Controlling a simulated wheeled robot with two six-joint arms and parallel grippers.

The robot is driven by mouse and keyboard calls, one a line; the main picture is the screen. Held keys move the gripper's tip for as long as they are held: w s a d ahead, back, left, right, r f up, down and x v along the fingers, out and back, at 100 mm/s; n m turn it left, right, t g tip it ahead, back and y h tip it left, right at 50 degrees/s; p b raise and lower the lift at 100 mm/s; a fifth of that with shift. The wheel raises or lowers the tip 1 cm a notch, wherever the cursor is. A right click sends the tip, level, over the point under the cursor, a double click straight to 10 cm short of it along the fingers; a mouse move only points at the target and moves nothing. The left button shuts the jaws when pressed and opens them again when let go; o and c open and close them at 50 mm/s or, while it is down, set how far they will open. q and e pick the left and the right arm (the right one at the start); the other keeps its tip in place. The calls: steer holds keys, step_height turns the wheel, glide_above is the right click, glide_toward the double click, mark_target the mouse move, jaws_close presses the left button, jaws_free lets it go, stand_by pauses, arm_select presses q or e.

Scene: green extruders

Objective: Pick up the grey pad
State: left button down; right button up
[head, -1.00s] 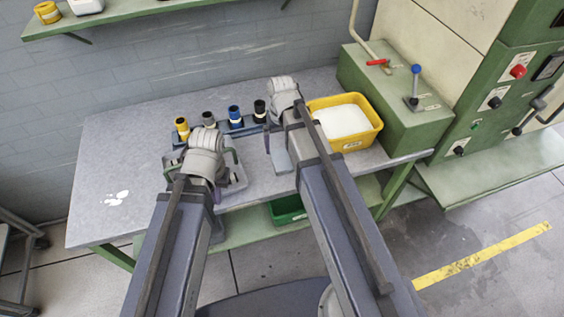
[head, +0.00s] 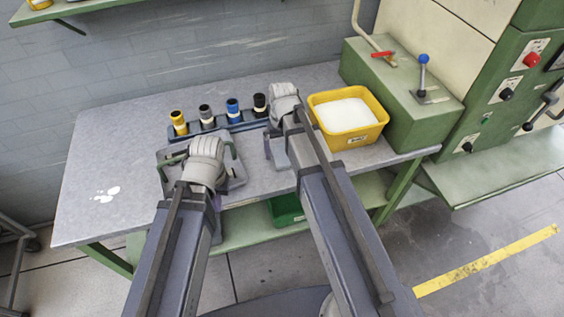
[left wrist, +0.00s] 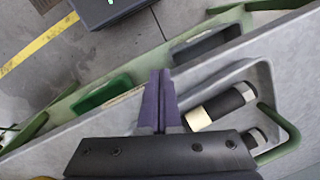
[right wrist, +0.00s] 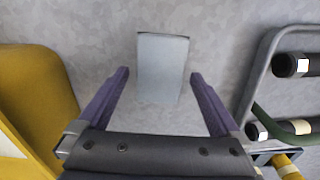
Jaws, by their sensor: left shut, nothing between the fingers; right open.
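The grey pad (right wrist: 162,67) is a pale, flat rectangular block lying on the grey table in the right wrist view. My right gripper (right wrist: 158,74) is open above it. In that picture its two purple fingers stand on either side of the pad's near part, and the height gap cannot be judged. In the head view my right arm's wrist (head: 284,100) hides part of that spot, beside the yellow bin. My left gripper (left wrist: 163,100) is shut and empty, beside the tray near the table's front edge.
The yellow bin (head: 379,122) with white contents stands right of my right wrist. A tray (left wrist: 262,75) with green handles holds dark cylinders. Several capped cylinders (head: 232,108) stand in a rack behind. A green machine box (head: 400,95) is at the right.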

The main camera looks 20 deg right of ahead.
mark_target(282, 155)
steer(key=shift+f, duration=0.7)
arm_select(q)
steer(key=shift+f, duration=0.6)
arm_select(e)
steer(key=shift+r, duration=0.1)
steer(key=c, duration=1.3)
steer(key=shift+o, duration=0.2)
